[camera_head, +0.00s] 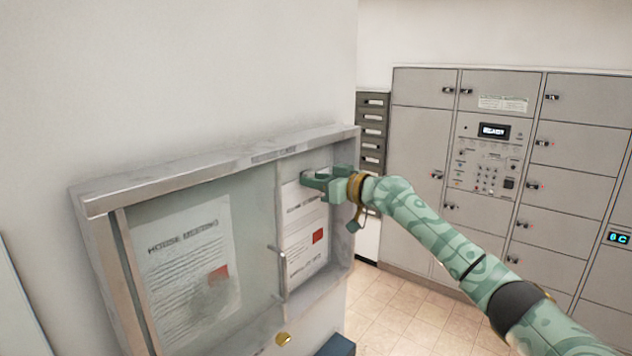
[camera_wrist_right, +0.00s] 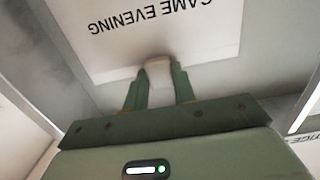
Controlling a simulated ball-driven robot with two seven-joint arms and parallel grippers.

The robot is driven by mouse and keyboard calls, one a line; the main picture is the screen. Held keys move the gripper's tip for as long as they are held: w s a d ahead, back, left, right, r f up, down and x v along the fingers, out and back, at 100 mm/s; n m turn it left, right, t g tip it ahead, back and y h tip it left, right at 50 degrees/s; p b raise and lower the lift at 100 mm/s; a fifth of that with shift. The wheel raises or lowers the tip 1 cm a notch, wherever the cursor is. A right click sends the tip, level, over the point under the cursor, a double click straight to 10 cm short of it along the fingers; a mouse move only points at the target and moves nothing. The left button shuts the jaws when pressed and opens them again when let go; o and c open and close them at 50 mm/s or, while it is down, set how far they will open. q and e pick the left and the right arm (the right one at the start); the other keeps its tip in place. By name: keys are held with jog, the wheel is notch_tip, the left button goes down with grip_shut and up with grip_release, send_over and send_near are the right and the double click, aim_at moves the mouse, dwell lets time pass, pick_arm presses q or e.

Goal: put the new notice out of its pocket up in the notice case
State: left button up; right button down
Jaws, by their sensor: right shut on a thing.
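The notice case (camera_head: 100,205) is a shallow metal-framed case on the wall. Its left half shows a "HOUSE MEETING" notice (camera_head: 188,275) behind a glass pane. In its right half is a white sheet with a red square (camera_head: 305,245); the right wrist view shows its title, "GAME EVENING" (camera_wrist_right: 165,30), upside down. My right gripper (camera_head: 318,180) reaches into the right half at the sheet's top edge. In the right wrist view its fingers (camera_wrist_right: 158,72) are shut on a small pale tab at that edge. I cannot tell whether the sheet touches the back panel. My left gripper is out of view.
Grey parcel lockers (camera_head: 420,120) and dark letter slots (camera_head: 373,130) stand behind. Tiled floor (camera_head: 400,305) shows below my arm.

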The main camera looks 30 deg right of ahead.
jog(key=c, duration=1.1)
grip_release()
jog(key=shift+s+d, duration=0.15)
jog(key=shift+o, duration=0.2)
jog(key=b+v, duration=0.7)
jog(key=v, duration=0.9)
jog(key=shift+s+d, duration=0.1)
jog(key=shift+d, duration=0.1)
